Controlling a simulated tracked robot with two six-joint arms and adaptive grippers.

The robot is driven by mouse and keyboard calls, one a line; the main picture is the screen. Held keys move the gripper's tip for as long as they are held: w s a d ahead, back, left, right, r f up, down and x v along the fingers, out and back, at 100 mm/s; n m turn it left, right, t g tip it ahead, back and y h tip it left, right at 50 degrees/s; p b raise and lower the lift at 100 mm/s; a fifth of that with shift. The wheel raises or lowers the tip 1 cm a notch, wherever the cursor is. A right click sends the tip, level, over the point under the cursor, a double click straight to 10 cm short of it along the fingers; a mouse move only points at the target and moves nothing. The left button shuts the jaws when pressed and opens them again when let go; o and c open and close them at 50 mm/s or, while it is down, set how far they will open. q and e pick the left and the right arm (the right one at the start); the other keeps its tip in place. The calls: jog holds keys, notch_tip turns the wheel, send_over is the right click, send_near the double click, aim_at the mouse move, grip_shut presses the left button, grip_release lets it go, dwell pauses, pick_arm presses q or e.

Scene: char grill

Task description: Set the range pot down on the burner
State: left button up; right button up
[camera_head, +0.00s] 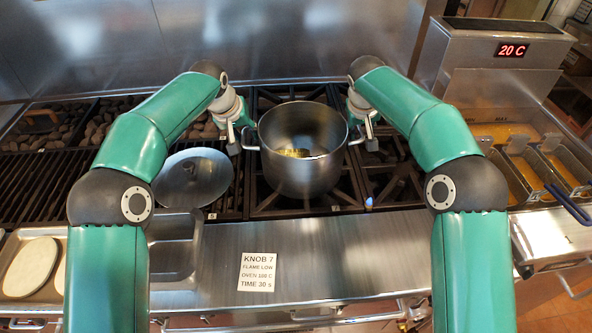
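The range pot (302,174) is a steel pot with a loop handle on each side, upright over the burner grates (265,203) in the middle. Something yellowish shows at its bottom. I cannot tell whether its base touches the grate. My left gripper (240,140) is at the pot's left handle (249,147), with a grey fingertip just outside it. My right gripper (363,137) is at the right handle (357,141), with a grey fingertip just outside it. The inner fingers are partly hidden, so whether either grip is closed is unclear.
A round steel lid (193,178) lies left of the pot on the range. A metal tray (172,262) and pale flat rounds (30,266) are at front left. A fryer with baskets (525,172) and a "20 C" display (513,50) stands right. A KNOB 7 note (258,272) lies on the front ledge.

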jog(key=shift+a, duration=0.1)
jog(key=shift+r, duration=0.1)
pick_arm(q)
jog(key=v, duration=0.7)
jog(key=shift+r, duration=0.4)
pick_arm(e)
jog(key=v, duration=1.1)
jog(key=shift+s+r, duration=0.15)
jog(key=shift+r, duration=0.15)
pick_arm(q)
jog(key=shift+s, duration=0.15)
